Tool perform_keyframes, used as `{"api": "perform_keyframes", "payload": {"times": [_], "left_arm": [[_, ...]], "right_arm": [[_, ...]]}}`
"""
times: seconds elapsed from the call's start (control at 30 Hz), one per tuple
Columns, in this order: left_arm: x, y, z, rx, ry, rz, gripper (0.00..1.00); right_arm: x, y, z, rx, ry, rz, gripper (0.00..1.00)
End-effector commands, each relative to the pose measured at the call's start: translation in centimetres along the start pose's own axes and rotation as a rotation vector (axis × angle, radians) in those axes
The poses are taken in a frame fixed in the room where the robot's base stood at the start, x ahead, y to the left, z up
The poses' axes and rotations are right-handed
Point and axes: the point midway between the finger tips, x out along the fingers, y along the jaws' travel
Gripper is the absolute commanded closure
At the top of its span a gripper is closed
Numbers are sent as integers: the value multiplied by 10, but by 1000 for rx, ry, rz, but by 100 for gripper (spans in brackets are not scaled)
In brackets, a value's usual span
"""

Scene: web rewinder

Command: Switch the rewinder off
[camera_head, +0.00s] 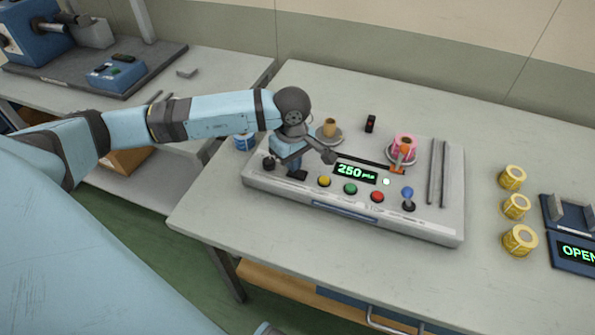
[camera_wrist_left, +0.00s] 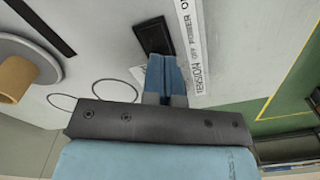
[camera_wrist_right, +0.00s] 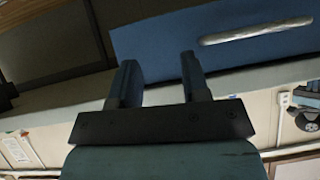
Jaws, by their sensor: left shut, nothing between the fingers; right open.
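The rewinder (camera_head: 400,222) is a grey box on the table, its green display (camera_head: 356,171) lit with "250". A black switch (camera_wrist_left: 153,37) shows in the left wrist view beside a label strip reading "OFF POWER ON" and "TENSION". My left gripper (camera_head: 293,168) is over the left end of the rewinder's panel. In the left wrist view my left gripper (camera_wrist_left: 166,62) is shut and empty, its tips right at the switch's near end; I cannot tell whether they touch. My right gripper (camera_wrist_right: 158,75) is open and empty, facing a blue drawer front.
Yellow, green and red buttons and a blue-topped lever (camera_head: 408,197) sit along the panel. A pink roll (camera_head: 404,145) and a tan core (camera_head: 329,128) stand on spindles behind. Yellow rolls (camera_head: 516,206) and an "OPEN" device (camera_head: 575,253) are at right. The blue drawer (camera_wrist_right: 250,30) is below the tabletop.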

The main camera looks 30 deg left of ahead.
Motion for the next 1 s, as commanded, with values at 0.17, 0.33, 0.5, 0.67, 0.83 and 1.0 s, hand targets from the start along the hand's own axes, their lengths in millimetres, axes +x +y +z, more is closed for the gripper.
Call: {"api": "perform_keyframes", "payload": {"times": [0.17,0.33,0.5,0.67,0.83,1.0], "left_arm": [[3,0,0,0,0,0,100],[6,0,0,0,0,0,100],[9,0,0,0,0,0,100],[11,0,0,0,0,0,100],[14,0,0,0,0,0,100],[13,0,0,0,0,-1,100]], "right_arm": [[3,0,0,3,4,0,57],[5,-1,0,5,7,0,57],[6,0,2,5,8,0,57],[8,0,3,4,8,0,57],[9,1,6,1,7,0,57],[7,2,7,-4,3,0,57]]}}
